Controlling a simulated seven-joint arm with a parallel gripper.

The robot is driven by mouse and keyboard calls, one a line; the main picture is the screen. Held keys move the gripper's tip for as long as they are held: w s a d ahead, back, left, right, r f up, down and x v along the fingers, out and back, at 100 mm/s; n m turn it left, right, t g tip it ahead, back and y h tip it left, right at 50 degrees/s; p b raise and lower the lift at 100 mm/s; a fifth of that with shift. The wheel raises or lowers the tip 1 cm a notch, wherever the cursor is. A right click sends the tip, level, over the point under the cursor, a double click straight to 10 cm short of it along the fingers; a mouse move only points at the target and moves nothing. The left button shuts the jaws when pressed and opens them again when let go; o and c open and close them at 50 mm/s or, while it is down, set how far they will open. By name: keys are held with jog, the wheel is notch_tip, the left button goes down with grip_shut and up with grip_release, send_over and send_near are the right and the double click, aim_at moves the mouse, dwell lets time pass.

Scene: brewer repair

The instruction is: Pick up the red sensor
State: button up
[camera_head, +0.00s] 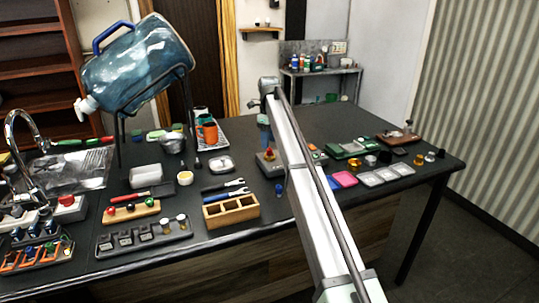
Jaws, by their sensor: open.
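My arm reaches across the table, and my gripper (265,141) hangs down at its far end, small and partly behind the arm. It is open, with nothing visible in it. Just below and in front of it, a small red-topped part (270,154) sits on a grey block on the dark table (245,270). Other red parts are a red button (67,200) on a white box at the left and a red knob (119,213) on the wooden block. I cannot tell for certain which is the red sensor. Part of the table is hidden behind the arm.
A large blue water jug (137,65) leans on a metal stand at the back left. A wooden compartment box (231,211) and a dark tray (145,238) stand in front. Pink and grey flat pieces (371,179) lie right of the arm. The table's back right is fairly clear.

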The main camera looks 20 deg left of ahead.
aim_at(270, 154)
notch_tip(270, 154, down, 4)
jog(key=shift+w+d+f, duration=0.1)
jog(key=shift+f, duration=0.15)
grip_shut()
dwell(0.5)
